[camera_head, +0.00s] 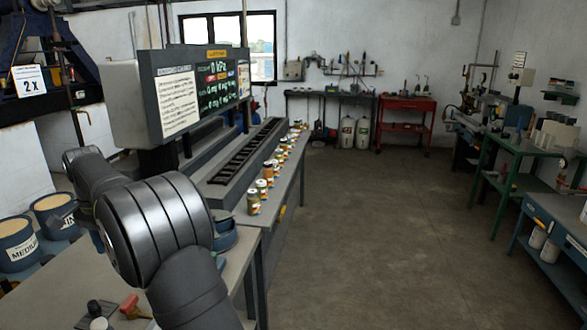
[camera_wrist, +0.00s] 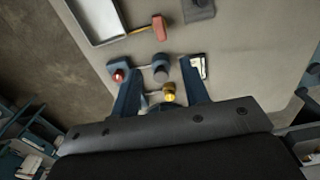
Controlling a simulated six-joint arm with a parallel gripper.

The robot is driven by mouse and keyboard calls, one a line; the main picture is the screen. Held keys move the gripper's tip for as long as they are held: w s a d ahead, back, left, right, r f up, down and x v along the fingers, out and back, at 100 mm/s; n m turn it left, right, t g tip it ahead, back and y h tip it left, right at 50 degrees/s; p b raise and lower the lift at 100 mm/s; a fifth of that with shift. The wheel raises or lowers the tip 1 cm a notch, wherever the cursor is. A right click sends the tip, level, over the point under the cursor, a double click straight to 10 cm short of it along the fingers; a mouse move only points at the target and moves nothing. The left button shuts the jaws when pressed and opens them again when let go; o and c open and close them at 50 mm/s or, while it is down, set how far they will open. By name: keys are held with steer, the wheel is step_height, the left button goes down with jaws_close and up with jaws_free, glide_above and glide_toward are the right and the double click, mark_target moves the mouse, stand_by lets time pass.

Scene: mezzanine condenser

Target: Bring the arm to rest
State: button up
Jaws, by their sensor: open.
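My arm (camera_head: 150,225) reaches up from the bottom of the head view and bends at a large dark joint over the left workbench. Its far end runs left, and I cannot make out the jaws there. In the wrist view my gripper (camera_wrist: 158,80) has its two blue fingers spread apart, with nothing held between them. A grey round piece (camera_wrist: 160,70) and a small yellow piece (camera_wrist: 169,96) show in the gap. I cannot tell how far they are from the fingers. The workbench top (camera_wrist: 235,60) lies beyond the fingertips.
A red-headed tool (camera_head: 130,306) lies on the bench; a white tray (camera_wrist: 98,20) shows in the wrist view. Labelled tubs (camera_head: 15,245) stand at far left. A display board (camera_head: 190,95) and a row of small jars (camera_head: 254,203) stand beyond my arm. The floor (camera_head: 370,230) is clear.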

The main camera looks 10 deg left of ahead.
mark_target(128, 301)
step_height(128, 301, down, 18)
steer(key=shift+r, duration=0.25)
stand_by(0.3)
steer(key=shift+f, duration=0.1)
steer(key=n, duration=0.8)
steer(key=shift+n, duration=0.4)
stand_by(1.9)
steer(key=shift+o, duration=0.2)
